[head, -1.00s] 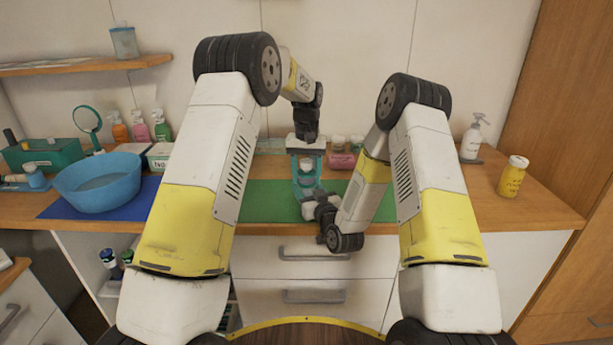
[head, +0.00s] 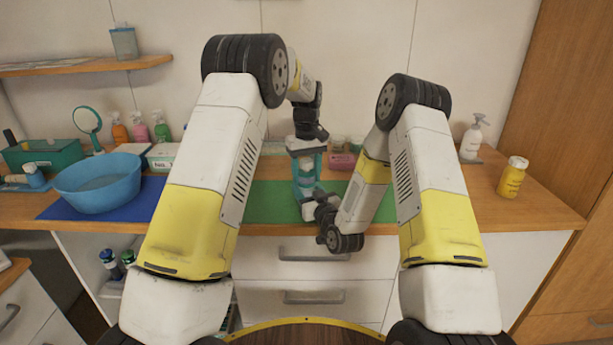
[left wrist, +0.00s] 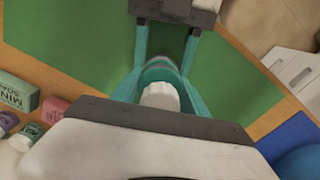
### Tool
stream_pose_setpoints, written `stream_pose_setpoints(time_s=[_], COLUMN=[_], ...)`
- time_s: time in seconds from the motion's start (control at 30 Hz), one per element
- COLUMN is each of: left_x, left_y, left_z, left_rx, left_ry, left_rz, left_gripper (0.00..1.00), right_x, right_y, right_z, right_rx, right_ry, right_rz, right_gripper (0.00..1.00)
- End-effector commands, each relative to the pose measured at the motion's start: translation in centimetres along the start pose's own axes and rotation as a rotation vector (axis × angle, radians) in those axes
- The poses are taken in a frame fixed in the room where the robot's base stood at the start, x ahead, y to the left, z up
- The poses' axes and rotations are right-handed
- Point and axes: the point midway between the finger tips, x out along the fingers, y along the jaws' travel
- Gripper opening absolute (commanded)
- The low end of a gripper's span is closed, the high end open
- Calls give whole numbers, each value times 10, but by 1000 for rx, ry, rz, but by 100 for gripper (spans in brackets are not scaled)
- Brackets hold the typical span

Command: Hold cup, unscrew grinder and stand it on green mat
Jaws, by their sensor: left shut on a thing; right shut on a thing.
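My left gripper (head: 307,185) reaches down from above with teal fingers on both sides of the grinder. The grinder's white ridged top (left wrist: 160,95) shows between the fingers in the left wrist view, and also in the head view (head: 307,163). My right gripper (head: 311,205) comes in from the right, low down, and is shut on the cup below the grinder. The cup is mostly hidden by the fingers. Whether grinder and cup are apart cannot be told. The green mat (head: 268,200) lies beneath, and also shows in the left wrist view (left wrist: 75,40).
A blue basin (head: 97,188) stands on a blue mat at the left. Small jars and a pink soap box (head: 342,161) are behind the green mat. A yellow jar (head: 512,178) and a white pump bottle (head: 473,138) stand at the right. Bare counter lies right of the mat.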

Motion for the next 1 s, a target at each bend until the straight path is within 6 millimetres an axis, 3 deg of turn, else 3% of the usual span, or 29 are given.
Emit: stream_pose_setpoints(time_s=[1.0], left_x=[-25], left_y=[0], left_z=[0], left_rx=[1], left_ry=[1], left_rz=[1], left_gripper=[3], right_x=[0], right_y=[0], right_z=[0], right_rx=[0], right_ry=[0], right_rz=[0], right_gripper=[0])
